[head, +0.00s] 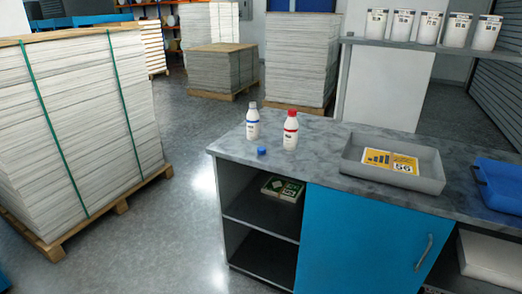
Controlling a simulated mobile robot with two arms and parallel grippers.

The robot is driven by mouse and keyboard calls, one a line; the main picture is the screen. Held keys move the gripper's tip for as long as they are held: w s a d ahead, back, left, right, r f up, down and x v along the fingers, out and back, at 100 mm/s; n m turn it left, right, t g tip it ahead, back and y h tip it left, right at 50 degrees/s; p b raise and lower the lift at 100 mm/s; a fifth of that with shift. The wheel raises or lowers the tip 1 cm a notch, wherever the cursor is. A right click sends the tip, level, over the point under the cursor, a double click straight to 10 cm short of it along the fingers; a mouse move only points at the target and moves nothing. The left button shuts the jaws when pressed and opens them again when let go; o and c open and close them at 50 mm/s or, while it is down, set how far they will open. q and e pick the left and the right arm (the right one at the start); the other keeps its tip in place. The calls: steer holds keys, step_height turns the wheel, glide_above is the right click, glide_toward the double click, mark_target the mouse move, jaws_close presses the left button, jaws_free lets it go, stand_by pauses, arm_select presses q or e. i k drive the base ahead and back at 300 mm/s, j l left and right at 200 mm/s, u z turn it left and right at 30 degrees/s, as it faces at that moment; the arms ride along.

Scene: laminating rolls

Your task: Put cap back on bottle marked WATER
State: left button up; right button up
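Two white bottles stand upright on the grey worktop (325,150) near its left end. The left bottle (253,125) has a blue band on its label and a bare, greyish top with no blue cap on it. The right bottle (290,135) wears a red cap (292,113) and has a red band. The label words are too small to read. A loose blue cap (262,151) lies on the worktop in front of the two bottles, apart from both. Neither of my grippers shows in the head view.
A grey tray (352,164) with a yellow printed card (391,162) and a blue bin (500,183) stand to the right on the worktop. White tubs (428,27) line a shelf behind. Pallets of stacked paper (85,120) stand at left, with open floor (190,180) before the counter.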

mark_target(253, 117)
steer(key=i+l, duration=0.45)
steer(key=i+l+u, duration=0.15)
steer(key=i+l, duration=0.3)
steer(key=l, duration=0.2)
steer(key=i+l, duration=0.4)
steer(key=l, duration=0.15)
